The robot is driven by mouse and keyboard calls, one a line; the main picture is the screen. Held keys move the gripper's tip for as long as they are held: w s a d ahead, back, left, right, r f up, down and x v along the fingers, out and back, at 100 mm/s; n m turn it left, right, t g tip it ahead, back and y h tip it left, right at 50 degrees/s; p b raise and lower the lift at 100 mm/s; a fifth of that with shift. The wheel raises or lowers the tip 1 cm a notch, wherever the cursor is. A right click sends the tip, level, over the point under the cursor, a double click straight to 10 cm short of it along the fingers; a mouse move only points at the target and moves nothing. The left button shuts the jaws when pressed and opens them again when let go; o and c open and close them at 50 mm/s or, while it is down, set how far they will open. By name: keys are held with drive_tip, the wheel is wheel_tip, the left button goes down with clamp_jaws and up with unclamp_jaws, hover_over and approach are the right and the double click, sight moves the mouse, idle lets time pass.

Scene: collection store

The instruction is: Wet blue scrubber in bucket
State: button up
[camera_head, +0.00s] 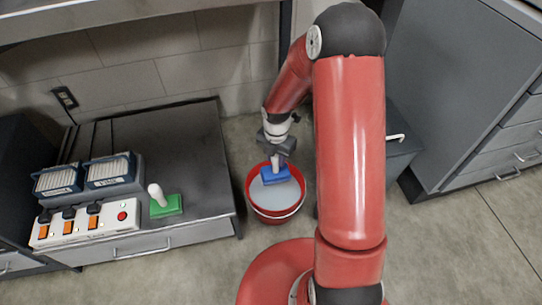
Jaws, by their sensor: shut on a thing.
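The blue scrubber (275,176) has a pale upright handle and a flat blue head. My gripper (276,156) is shut on its handle from above. The red bucket (276,214) stands on the floor below my arm, with pale liquid inside. The blue head shows within the bucket's rim, over the liquid. I cannot tell whether it touches the liquid or hangs just above it.
A low dark table (205,160) stands left of the bucket. Grey drawers (510,140) stand at right. Floor in front of the bucket is partly clear.

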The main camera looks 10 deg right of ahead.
sight(276, 165)
wheel_tip(276, 165, down, 4)
drive_tip(key=b, duration=0.3)
drive_tip(key=shift+f, duration=0.25)
drive_tip(key=shift+f+b, duration=2.45)
drive_tip(key=shift+f, duration=1.1)
drive_tip(key=shift+r, duration=0.1)
